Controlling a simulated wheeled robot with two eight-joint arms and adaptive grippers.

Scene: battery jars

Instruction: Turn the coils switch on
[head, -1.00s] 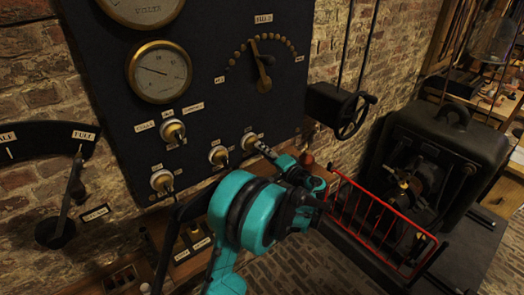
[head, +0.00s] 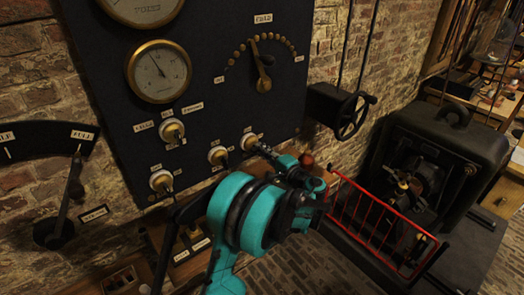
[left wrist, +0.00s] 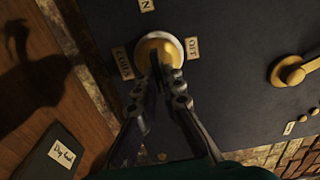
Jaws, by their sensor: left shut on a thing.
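The coils switch (left wrist: 158,46) is a brass knob on a white round base on the dark panel. Small labels sit around it in the left wrist view; one appears to read COILS. In the head view this switch (head: 249,140) is the rightmost of the lower switches. My left gripper (left wrist: 166,78) is shut on its lever, with the fingertips against the knob's lower part. In the head view the teal left wrist partly covers this gripper (head: 262,149). The lever is mostly hidden between the fingers. My right gripper is not in view.
Other brass switches (head: 218,156) sit left of the coils switch, below a round gauge (head: 159,72). A dial with a lever (head: 264,82) is above. A handwheel (head: 352,116), a red rail (head: 380,222) and a dark machine (head: 440,150) stand to the right.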

